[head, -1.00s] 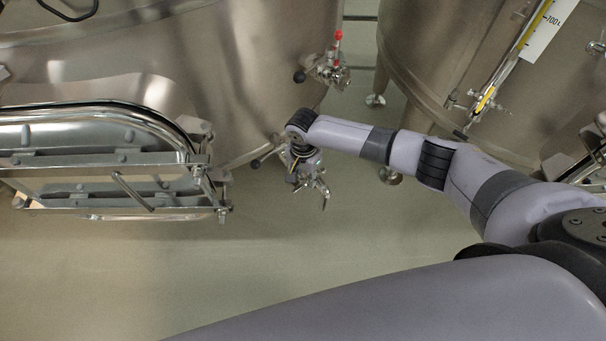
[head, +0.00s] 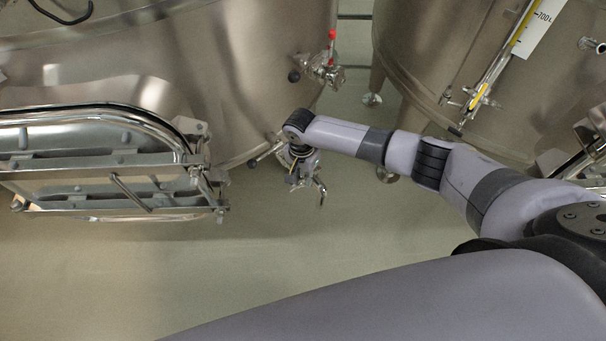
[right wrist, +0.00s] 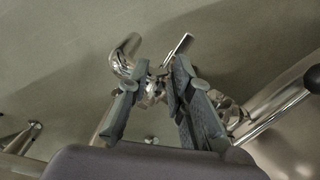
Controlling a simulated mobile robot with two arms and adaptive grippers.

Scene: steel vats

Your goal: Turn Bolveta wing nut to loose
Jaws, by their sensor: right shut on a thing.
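My right gripper (head: 301,172) reaches down at the outlet fitting on the lower front of the left steel vat, and my wrist covers much of it. In the right wrist view the two grey fingers of my right gripper (right wrist: 155,82) close from both sides on a small shiny metal piece, the wing nut (right wrist: 154,92). The fingers hide part of it, so its exact angle is unclear. A bent shiny pipe (right wrist: 125,52) and a straight bar (right wrist: 179,47) stick out beyond the fingertips. The spout (head: 321,190) shows beside the gripper in the head view. My left gripper is out of view.
A black-knobbed handle (head: 260,158) sticks out left of the gripper. A red-tipped valve (head: 327,70) is above on the left vat (head: 265,60). An open hatch frame (head: 100,160) stands at left, another vat (head: 430,50) at right. The floor below is clear.

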